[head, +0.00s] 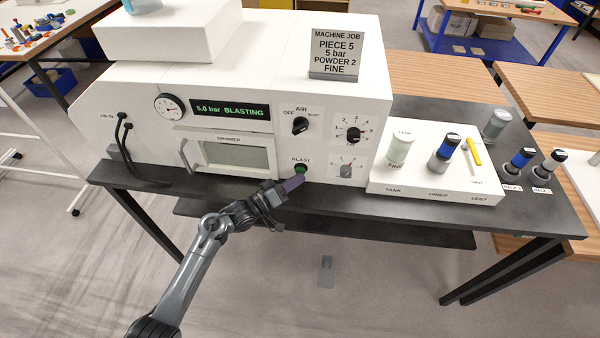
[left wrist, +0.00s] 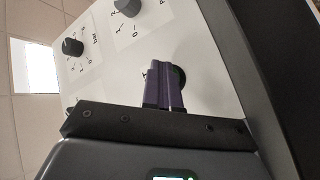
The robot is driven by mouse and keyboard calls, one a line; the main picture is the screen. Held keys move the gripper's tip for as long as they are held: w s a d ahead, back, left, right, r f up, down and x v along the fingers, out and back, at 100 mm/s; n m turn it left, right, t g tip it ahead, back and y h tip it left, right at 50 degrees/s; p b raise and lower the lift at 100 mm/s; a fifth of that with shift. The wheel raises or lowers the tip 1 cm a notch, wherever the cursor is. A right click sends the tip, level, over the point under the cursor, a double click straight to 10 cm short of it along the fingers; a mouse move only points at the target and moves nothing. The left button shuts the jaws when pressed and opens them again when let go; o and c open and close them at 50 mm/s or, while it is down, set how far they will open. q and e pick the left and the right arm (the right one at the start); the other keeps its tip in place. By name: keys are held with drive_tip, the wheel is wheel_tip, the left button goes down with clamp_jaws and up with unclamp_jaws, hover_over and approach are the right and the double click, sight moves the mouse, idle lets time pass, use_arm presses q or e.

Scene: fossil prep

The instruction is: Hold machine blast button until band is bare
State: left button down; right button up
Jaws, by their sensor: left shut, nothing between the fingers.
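The white blasting machine (head: 250,75) stands on a dark bench. Its display (head: 231,111) reads "5.0 bar BLASTING". The green blast button (head: 300,170) is on the front, under the label "BLAST". My left gripper (head: 293,183) is shut and empty, its purple fingertips at the button, seemingly pressing it. In the left wrist view the shut fingers (left wrist: 165,85) reach the panel and hide most of the dark round button area (left wrist: 180,77). The chamber window (head: 224,156) looks pale green; no band can be made out in it. My right gripper is not in view.
Dials (head: 353,135) sit right of the button.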

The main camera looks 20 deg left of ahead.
use_arm(q)
drive_tip(key=shift+s+d+r+p, duration=0.1)
drive_tip(key=shift+s+r+p, duration=0.05)
drive_tip(key=shift+s+p, duration=0.4)
drive_tip(key=shift+s+d, duration=0.1)
drive_tip(key=shift+s, duration=0.1)
drive_tip(key=shift+s+d+p, duration=0.1)
drive_tip(key=shift+s+p, duration=0.4)
drive_tip(key=shift+p, duration=0.25)
drive_tip(key=shift+s+d+p, duration=0.2)
drive_tip(key=shift+s+p, duration=0.6)
drive_tip(key=shift+s, duration=0.05)
drive_tip(key=shift+s+d+p, duration=0.2)
drive_tip(key=shift+s+p, duration=0.45)
drive_tip(key=shift+s, duration=0.45)
